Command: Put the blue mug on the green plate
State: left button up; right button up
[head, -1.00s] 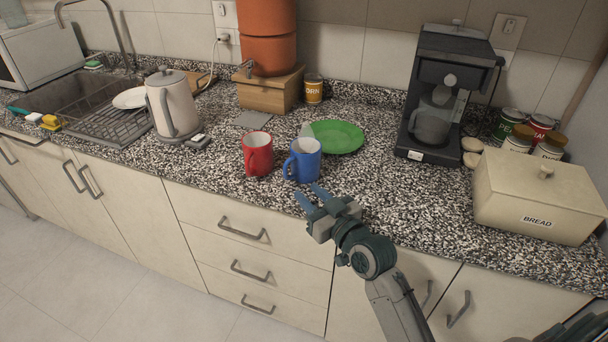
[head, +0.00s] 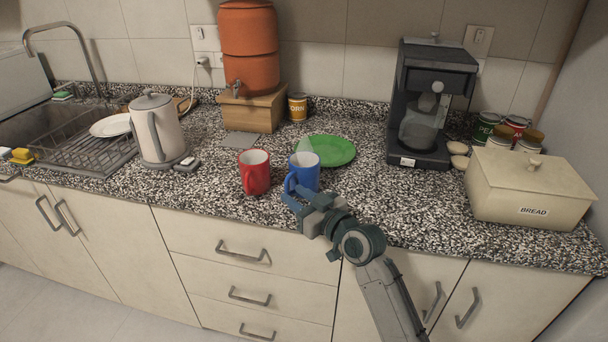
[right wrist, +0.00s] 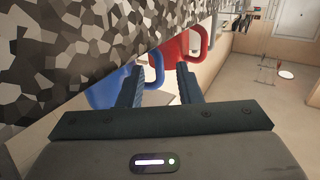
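The blue mug (head: 304,175) stands upright on the speckled counter, just in front of the green plate (head: 331,151), whose left part it overlaps in the head view. My right gripper (head: 296,196) is at the mug's near side, by its handle. In the right wrist view, the gripper's two fingers (right wrist: 159,72) are apart, and the blue mug (right wrist: 108,92) shows behind the left finger. Its handle appears in the gap between the fingertips; I cannot tell whether they touch it. My left gripper is not in view.
A red mug (head: 255,172) stands close to the left of the blue mug. A kettle (head: 157,130) is further left, a coffee maker (head: 430,105) right of the plate, and a bread box (head: 530,187) at far right. Counter is clear right of the blue mug.

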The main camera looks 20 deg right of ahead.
aim_at(288, 188)
jog(key=x, duration=0.3)
jog(key=shift+w+a+r+p, duration=0.1)
jog(key=shift+w+r+p, duration=0.15)
jog(key=shift+r+p, duration=0.15)
jog(key=shift+w+a+f, duration=0.15)
jog(key=shift+w, duration=0.2)
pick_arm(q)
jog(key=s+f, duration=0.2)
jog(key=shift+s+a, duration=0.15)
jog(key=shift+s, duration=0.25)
pick_arm(e)
grip_shut()
